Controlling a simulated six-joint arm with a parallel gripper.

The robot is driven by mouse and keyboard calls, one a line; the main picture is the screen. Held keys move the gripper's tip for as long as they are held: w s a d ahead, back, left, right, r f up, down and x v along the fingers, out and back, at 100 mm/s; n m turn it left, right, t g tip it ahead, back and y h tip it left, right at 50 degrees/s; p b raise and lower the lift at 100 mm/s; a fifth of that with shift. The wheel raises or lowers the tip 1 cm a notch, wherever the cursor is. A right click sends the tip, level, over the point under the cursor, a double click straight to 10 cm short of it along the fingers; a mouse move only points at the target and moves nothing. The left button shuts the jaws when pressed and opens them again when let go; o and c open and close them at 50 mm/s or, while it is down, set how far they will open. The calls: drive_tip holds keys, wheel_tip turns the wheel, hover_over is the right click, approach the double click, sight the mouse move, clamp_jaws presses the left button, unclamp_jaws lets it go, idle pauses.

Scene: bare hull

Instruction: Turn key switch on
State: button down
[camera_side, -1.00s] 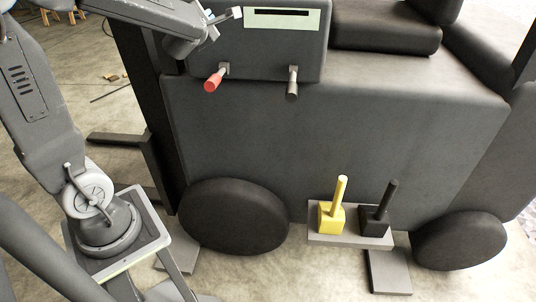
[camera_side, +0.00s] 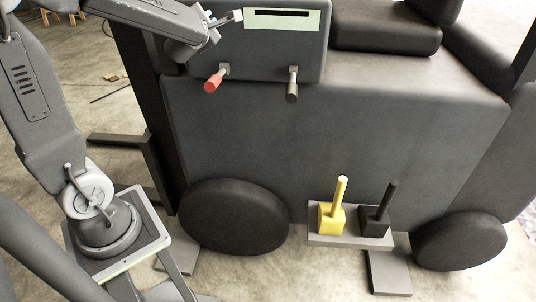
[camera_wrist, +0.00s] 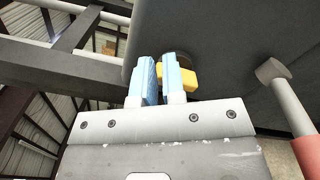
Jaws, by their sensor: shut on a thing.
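The key switch shows in the wrist view as a yellow key (camera_wrist: 187,77) on the dark panel, with a round dark base partly hidden behind the fingers. My gripper (camera_wrist: 160,80) has its two pale blue fingers close together at the key, shut on it. In the side view my gripper (camera_side: 224,20) is at the left end of the upper panel (camera_side: 270,50); the key cannot be made out there.
A red-tipped lever (camera_side: 213,82) and a black-tipped lever (camera_side: 292,84) stick out below my gripper. The red one is close at the right in the wrist view (camera_wrist: 306,148). Yellow (camera_side: 334,212) and black (camera_side: 377,216) levers stand on a low shelf.

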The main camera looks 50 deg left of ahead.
drive_tip(key=shift+w+d+f, duration=0.1)
drive_tip(key=shift+w+f, duration=0.2)
drive_tip(key=shift+f, duration=0.25)
drive_tip(key=shift+w+f, duration=0.25)
drive_tip(key=shift+f, duration=0.3)
drive_tip(key=c, duration=1.6)
unclamp_jaws()
drive_tip(key=shift+f, duration=0.35)
drive_tip(key=shift+w+d, duration=0.1)
drive_tip(key=shift+w, duration=0.05)
drive_tip(key=shift+o, duration=0.2)
drive_tip(key=shift+w+d+r, duration=0.15)
drive_tip(key=shift+r, duration=0.05)
drive_tip(key=shift+d, duration=0.1)
drive_tip(key=shift+d+f, duration=0.15)
drive_tip(key=shift+d, duration=0.05)
clamp_jaws()
drive_tip(key=shift+v, duration=2.65)
